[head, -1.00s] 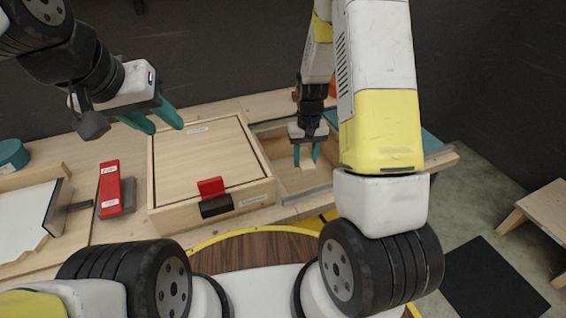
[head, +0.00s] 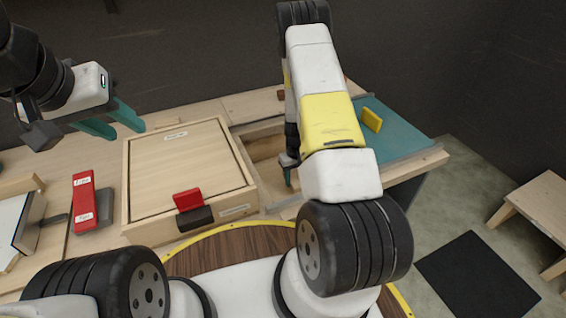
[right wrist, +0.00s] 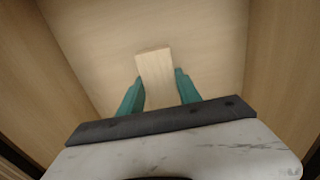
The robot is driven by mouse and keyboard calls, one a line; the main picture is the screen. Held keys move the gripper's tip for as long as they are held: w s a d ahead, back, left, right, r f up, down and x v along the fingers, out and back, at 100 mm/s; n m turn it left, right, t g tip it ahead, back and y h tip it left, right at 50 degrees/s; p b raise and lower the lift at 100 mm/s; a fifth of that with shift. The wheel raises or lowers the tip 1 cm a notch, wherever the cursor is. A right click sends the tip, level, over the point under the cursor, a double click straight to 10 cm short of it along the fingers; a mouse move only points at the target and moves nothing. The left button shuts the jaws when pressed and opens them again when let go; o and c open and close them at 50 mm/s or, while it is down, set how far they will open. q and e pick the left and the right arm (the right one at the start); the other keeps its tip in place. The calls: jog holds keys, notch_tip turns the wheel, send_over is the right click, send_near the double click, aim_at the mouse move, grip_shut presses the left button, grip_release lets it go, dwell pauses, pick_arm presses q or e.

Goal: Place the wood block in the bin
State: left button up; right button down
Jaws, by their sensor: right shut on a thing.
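The wood block (right wrist: 155,68) is pale and lies between the teal fingers of my right gripper (right wrist: 158,88), which is shut on it. A pale wooden floor and walls surround it in the right wrist view. In the head view my right gripper (head: 289,175) is down in an open wooden bay (head: 268,150), mostly hidden by my arm, and the block is not visible there. I cannot tell whether this bay is the bin. My left gripper (head: 128,124) is open and empty at the left, above the bench.
A closed wooden box (head: 180,165) with a red latch (head: 187,199) stands left of the bay. A red tool (head: 84,200) lies further left. A teal panel (head: 395,130) with a yellow piece (head: 371,118) is at the right. A stool (head: 540,205) stands on the floor.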

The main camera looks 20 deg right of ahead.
aim_at(295, 179)
jog(key=shift+f, duration=1.5)
jog(key=c, duration=0.8)
grip_release()
jog(key=shift+f, duration=0.15)
jog(key=shift+c, duration=0.2)
